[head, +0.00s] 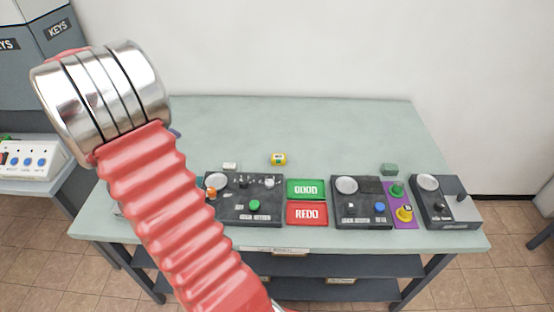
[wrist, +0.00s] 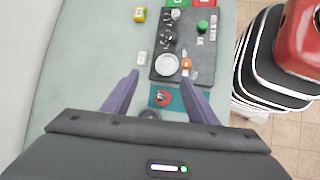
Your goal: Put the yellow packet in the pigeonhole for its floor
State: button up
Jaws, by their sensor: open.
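The yellow packet (head: 278,159) is a small yellow block with a darker green mark on it. The packet lies well beyond the fingertips. In the head view my arm hides the gripper. No pigeonhole can be made out clearly.
Dark control panels (head: 250,205) line the table's front. Labelled shelves (head: 330,262) are underneath. The table's back is clear.

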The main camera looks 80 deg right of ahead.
jog(key=s+d+f+g, duration=0.2)
jog(key=s+d+f, duration=0.1)
jog(key=d, duration=0.3)
jog(key=s+d+f+g+y, duration=0.1)
jog(key=s+d+f+g, duration=0.1)
jog(key=s+d+f, duration=0.2)
jog(key=s+d+f+g, duration=0.3)
jog(key=s+d+f, duration=0.1)
jog(key=d+f, duration=0.3)
jog(key=shift+s+d+f+n+y, duration=0.1)
jog(key=shift+d+n+y, duration=0.05)
jog(key=shift+d, duration=0.55)
jog(key=shift+s+d+f+n+y, duration=0.1)
jog(key=shift+d+n+y, duration=0.05)
jog(key=shift+d, duration=0.55)
jog(key=shift+s+d+f, duration=0.1)
jog(key=shift+s+f, duration=0.05)
send_near(278, 156)
jog(key=shift+a+x, duration=0.1)
jog(key=shift+x, duration=0.8)
jog(key=shift+a+x, duration=0.15)
jog(key=shift+x, duration=0.7)
jog(key=shift+f, duration=0.15)
jog(key=shift+x, duration=2.6)
jog(key=shift+d, duration=0.15)
